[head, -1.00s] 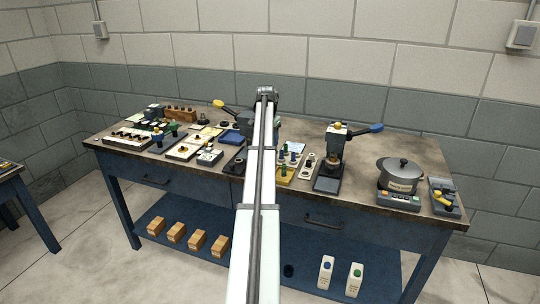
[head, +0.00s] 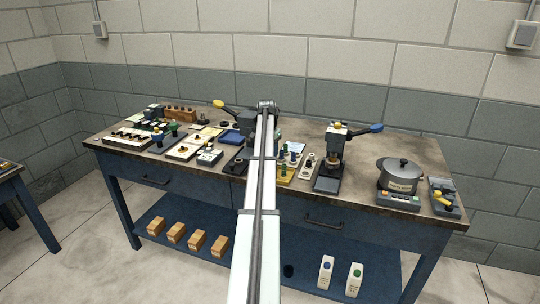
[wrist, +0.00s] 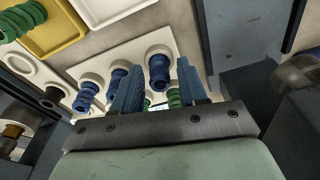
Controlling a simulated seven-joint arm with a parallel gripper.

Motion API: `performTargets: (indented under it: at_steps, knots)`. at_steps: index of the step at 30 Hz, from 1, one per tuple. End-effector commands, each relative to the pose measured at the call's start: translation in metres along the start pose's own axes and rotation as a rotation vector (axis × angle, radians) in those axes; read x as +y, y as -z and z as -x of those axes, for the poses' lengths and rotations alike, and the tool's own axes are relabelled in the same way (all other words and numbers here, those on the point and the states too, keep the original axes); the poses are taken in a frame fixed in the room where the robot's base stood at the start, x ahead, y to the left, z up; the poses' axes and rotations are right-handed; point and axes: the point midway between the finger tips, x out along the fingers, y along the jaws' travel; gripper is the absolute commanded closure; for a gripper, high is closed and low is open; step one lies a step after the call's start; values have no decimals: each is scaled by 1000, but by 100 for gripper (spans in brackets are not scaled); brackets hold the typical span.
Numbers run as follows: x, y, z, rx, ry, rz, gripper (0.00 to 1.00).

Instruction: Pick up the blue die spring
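In the wrist view several blue coil springs stand in round cups on a white board (wrist: 98,68). One blue spring (wrist: 158,72) shows in the gap between the fingers of my gripper (wrist: 157,88). Another blue spring (wrist: 117,76) is just left of the left finger, partly covered by it, and a third blue spring (wrist: 86,96) is farther left. My gripper is open with nothing clearly held. A green spring (wrist: 174,98) shows partly between the fingers, low down. In the head view my arm hides the gripper.
A yellow tray (wrist: 58,38) with a green spring (wrist: 22,20) lies at the upper left of the wrist view. In the head view a press with a blue-tipped lever (head: 337,140) and a lidded pot (head: 400,176) stand to the right. The bench (head: 440,150) is crowded.

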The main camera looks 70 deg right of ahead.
Motion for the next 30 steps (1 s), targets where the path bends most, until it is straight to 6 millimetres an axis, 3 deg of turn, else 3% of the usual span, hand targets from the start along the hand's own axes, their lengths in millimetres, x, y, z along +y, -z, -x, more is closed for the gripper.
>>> performTargets:
  at_steps: [13, 23, 30]
  knots:
    - [0, 0, 0, 0, 0, 0, 100]
    - [0, 0, 2, 0, 0, 0, 100]
    - [0, 4, 26, 1, 0, 0, 100]
